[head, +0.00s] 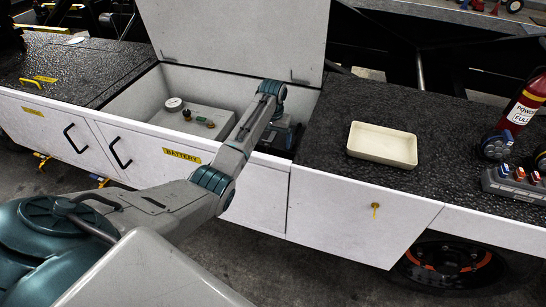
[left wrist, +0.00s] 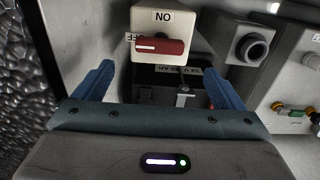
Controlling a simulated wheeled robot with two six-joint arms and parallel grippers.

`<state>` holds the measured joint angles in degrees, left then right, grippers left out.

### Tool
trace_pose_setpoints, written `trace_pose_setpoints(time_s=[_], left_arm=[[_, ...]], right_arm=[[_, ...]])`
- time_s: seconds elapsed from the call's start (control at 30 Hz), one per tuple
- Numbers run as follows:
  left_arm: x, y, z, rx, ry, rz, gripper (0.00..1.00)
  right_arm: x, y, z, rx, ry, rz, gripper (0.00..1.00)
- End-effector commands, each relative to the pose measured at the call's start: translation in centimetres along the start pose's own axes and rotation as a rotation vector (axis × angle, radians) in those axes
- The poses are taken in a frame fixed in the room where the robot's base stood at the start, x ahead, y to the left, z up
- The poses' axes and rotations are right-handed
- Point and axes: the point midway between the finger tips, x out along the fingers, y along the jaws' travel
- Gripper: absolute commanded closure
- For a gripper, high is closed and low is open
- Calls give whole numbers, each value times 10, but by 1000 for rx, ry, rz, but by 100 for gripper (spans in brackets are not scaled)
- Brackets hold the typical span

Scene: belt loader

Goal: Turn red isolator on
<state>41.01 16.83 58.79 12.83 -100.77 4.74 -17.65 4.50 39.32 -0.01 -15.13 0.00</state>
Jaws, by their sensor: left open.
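The red isolator handle (left wrist: 160,46) shows in the left wrist view on a cream box (left wrist: 158,18). The handle lies crosswise, and its white line is at the left end, beside a partly hidden label ending in "FF". An "ON" label appears upside down above it. My left gripper (left wrist: 158,68) is open, its two blue fingers apart on either side, just short of the handle and not touching it. In the head view my left gripper (head: 284,136) reaches down into the right end of the open battery compartment (head: 208,78). The isolator cannot be made out there. My right gripper is not in view.
The raised lid (head: 235,35) stands behind the compartment. A grey battery box (head: 195,118) with a gauge and fittings sits to the left inside. A dark terminal block (left wrist: 170,80) lies below the isolator. A cream tray (head: 382,145) and fire extinguisher (head: 522,108) stand right.

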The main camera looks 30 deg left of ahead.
Motion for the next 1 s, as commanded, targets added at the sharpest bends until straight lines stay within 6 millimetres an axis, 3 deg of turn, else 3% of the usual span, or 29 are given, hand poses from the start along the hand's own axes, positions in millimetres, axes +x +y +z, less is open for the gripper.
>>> trace_pose_setpoints(time_s=[0.2,0.4,0.83,0.87,1.0], left_arm=[[43,0,1,-1,-4,1,9],[73,1,1,1,-3,1,9],[85,0,0,1,0,0,9],[85,0,0,1,0,0,11],[85,0,0,1,0,0,39]], right_arm=[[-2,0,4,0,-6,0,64],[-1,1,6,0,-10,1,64],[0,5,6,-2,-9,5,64],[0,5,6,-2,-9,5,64],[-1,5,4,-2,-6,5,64]])
